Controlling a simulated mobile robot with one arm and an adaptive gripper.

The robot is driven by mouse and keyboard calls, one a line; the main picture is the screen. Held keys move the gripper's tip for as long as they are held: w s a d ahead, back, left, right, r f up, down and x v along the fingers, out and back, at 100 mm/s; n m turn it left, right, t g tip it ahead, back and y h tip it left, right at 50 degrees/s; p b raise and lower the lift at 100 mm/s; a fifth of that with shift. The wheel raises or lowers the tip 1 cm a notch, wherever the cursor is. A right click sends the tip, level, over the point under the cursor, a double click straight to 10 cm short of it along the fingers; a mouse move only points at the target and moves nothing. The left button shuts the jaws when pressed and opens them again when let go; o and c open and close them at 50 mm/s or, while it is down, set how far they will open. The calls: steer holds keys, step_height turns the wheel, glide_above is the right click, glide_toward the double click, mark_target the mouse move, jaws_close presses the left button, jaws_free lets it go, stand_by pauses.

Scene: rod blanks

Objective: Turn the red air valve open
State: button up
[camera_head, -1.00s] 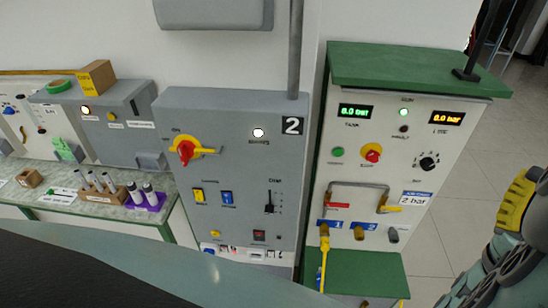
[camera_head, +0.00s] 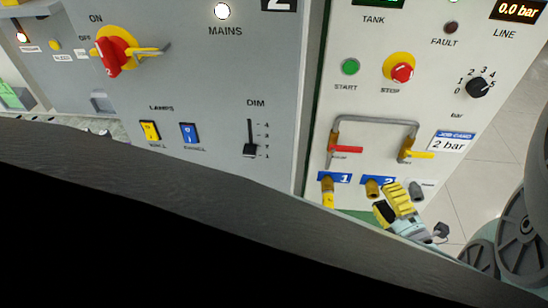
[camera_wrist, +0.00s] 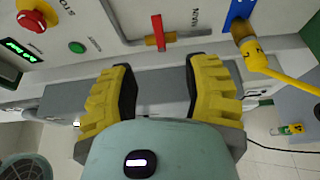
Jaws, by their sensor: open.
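The red air valve's handle (camera_head: 346,149) sits on the left leg of the grey pipe on the white panel. It sticks out to the right, crosswise to the pipe. In the wrist view the red handle (camera_wrist: 158,32) shows beyond the gap between my fingers, with a brass body beside it. My gripper (camera_head: 390,207) has yellow fingers and is low in front of the panel, right of and below the red valve in the head view. The wrist view shows my gripper (camera_wrist: 161,66) open and empty, apart from the handle.
A yellow-handled valve (camera_head: 416,154) is on the pipe's right leg. Outlet 1 carries a yellow hose (camera_head: 328,193); outlet 2's brass port (camera_head: 372,188) is close to my gripper. Start button (camera_head: 350,66), stop button (camera_head: 402,72) and a black knob (camera_head: 478,87) are above. The line display (camera_head: 519,10) reads 0.0 bar.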

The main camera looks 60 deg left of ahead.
steer(key=p, duration=0.3)
glide_toward(354, 151)
steer(key=x, duration=0.4)
steer(key=shift+x, duration=3.25)
steer(key=shift+c, duration=0.2)
jaws_close()
